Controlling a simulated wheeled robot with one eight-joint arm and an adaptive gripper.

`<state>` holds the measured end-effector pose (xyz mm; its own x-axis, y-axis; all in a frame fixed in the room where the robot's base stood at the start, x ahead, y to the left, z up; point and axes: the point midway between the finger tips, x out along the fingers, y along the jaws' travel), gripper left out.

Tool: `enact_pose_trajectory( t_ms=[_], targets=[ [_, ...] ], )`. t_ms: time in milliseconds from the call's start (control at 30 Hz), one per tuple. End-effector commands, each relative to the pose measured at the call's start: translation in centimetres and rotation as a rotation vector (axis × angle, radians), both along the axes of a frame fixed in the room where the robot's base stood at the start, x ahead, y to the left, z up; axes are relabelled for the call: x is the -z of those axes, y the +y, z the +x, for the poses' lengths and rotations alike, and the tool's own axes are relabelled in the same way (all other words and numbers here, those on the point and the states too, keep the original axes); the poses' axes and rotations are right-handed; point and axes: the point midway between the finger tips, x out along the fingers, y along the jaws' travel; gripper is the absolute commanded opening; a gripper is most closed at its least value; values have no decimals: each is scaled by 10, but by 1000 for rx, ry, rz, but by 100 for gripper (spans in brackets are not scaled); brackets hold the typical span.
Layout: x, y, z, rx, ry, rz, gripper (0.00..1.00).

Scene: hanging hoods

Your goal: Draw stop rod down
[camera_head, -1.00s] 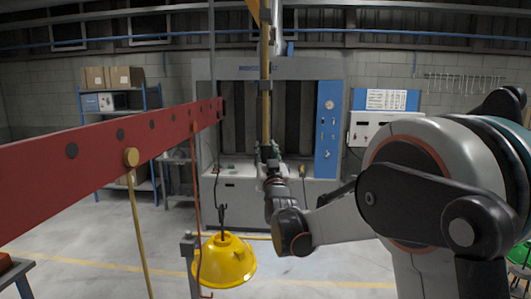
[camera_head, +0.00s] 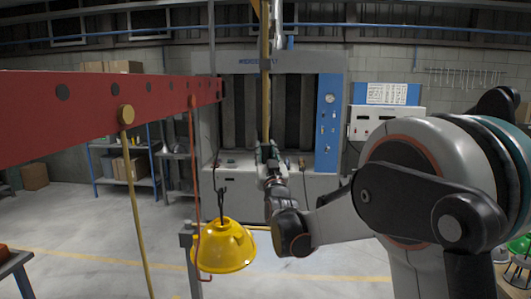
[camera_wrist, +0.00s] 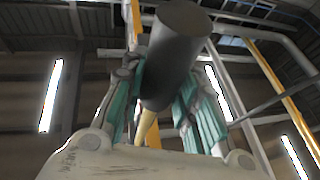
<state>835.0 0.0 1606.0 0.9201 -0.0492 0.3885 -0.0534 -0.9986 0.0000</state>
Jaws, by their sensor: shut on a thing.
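The stop rod (camera_head: 266,105) is a long, thin, yellow-brown upright rod. In the wrist view a dark grey cylinder (camera_wrist: 175,55), apparently the rod's grip, sits between the teal finger pads of my gripper (camera_wrist: 165,95). A yellow part (camera_wrist: 148,130) shows below it. The fingers hide part of the hold.
A yellow hood (camera_head: 222,247) hangs left of my gripper. A grey booth (camera_head: 230,180) stands behind.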

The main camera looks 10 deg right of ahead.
Motion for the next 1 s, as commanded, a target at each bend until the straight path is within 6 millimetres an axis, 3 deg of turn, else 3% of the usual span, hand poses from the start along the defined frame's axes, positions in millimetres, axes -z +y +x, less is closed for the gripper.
enact_pose_trajectory(
  t_ms=[200,233,300,733,1000],
  targets=[
    [5,0,-1,-2,10,1,0],
    [5,0,-1,-2,11,1,35],
    [4,0,-1,-2,10,1,49],
    [5,1,-6,-1,7,0,49],
    [23,3,-50,-2,7,0,49]
  ],
)
